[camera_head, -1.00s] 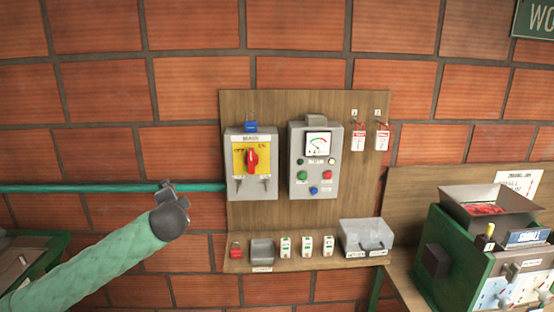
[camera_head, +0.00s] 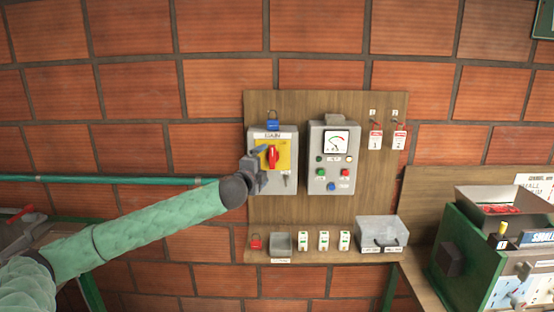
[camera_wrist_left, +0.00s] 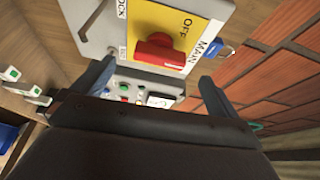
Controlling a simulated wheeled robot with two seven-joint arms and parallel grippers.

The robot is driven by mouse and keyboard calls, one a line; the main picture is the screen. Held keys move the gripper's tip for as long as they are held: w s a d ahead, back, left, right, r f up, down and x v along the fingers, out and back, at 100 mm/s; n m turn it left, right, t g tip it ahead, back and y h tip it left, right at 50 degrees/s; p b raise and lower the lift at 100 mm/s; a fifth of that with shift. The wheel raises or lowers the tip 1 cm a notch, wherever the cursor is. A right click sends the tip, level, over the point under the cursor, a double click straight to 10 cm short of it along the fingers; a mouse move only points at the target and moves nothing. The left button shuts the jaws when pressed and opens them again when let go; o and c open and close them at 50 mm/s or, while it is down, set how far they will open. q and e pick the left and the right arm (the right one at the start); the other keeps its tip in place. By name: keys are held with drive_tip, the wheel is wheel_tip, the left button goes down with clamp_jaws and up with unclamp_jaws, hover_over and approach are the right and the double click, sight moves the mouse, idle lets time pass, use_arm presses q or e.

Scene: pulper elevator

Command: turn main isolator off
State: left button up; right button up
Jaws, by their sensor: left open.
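The main isolator is a grey box (camera_head: 287,186) with a yellow plate (camera_head: 286,147) and a red rotary handle (camera_head: 273,157), mounted on a wooden board. In the head view the red handle looks upright. In the left wrist view the red handle (camera_wrist_left: 158,52) lies between and just beyond the fingers, near the printed words OFF and MAIN. My left gripper (camera_head: 256,168) is open in front of the isolator's left part, partly covering the plate. In the left wrist view its fingers (camera_wrist_left: 150,85) stand wide apart, with no clear contact on the handle. My right gripper is not in view.
A blue padlock (camera_head: 272,124) sits on top of the isolator. A grey meter box (camera_head: 331,158) is close on its right.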

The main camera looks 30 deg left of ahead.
sight(271, 158)
use_arm(q)
drive_tip(key=w+p, duration=0.2)
drive_tip(key=shift+w+r+m, duration=0.3)
drive_tip(key=w+p, duration=0.1)
drive_tip(key=w, duration=0.1)
drive_tip(key=w+a+p, duration=0.1)
drive_tip(key=w, duration=0.1)
drive_tip(key=shift+w+f+p, duration=0.1)
drive_tip(key=shift+f+p, duration=0.05)
drive_tip(key=shift+p, duration=0.15)
drive_tip(key=shift+w+f, duration=0.1)
drive_tip(key=shift+w, duration=0.35)
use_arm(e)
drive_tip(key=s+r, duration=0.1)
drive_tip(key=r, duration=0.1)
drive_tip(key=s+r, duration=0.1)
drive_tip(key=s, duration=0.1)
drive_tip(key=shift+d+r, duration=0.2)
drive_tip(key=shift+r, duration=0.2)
